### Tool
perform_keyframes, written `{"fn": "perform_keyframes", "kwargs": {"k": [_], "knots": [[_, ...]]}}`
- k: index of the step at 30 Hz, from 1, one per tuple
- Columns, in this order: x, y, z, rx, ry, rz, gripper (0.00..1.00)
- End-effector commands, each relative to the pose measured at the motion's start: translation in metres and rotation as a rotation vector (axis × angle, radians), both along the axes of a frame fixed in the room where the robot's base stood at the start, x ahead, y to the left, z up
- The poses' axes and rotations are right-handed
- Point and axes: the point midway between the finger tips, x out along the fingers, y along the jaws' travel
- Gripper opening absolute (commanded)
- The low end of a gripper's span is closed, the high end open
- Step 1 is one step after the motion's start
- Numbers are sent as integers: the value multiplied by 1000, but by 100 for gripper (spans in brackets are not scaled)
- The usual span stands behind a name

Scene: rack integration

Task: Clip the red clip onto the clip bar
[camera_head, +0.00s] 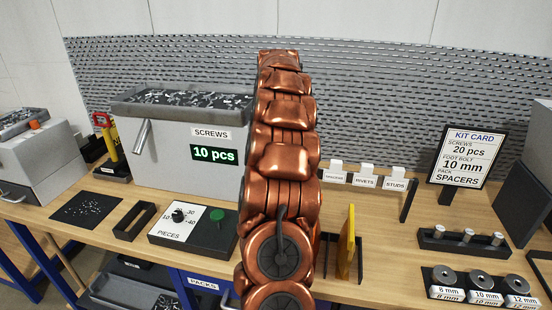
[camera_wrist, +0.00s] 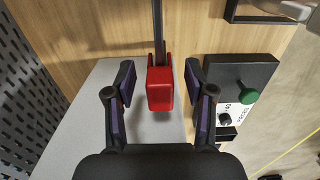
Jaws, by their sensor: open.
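The red clip (camera_wrist: 160,88) is in the middle of the wrist view, at the near end of a dark narrow bar (camera_wrist: 158,28). My gripper (camera_wrist: 160,84) is open around it, one finger on each side with a small gap to the clip. I cannot tell from this view how the clip sits against the bar. In the head view, a dark bar with white labelled clips (camera_head: 365,179) stands right of my arm, probably the clip bar. My arm hides my gripper and the red clip there.
The grey screws dispenser (camera_head: 175,160) stands left of my arm. A control box with a green knob (camera_wrist: 249,96) is right of my gripper. A yellow upright plate (camera_head: 346,245), a kit card (camera_head: 467,155) and spacers (camera_head: 480,282) are farther right. A perforated panel stands behind.

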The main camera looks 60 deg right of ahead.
Motion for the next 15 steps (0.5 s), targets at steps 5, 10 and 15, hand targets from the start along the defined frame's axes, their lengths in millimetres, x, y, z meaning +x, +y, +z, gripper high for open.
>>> {"fn": "perform_keyframes", "kwargs": {"k": [5,10,15], "knots": [[0,0,9,-1,0,0,54],[1,-1,29,-4,-4,-1,54],[1,-1,48,-3,-2,1,54]]}}
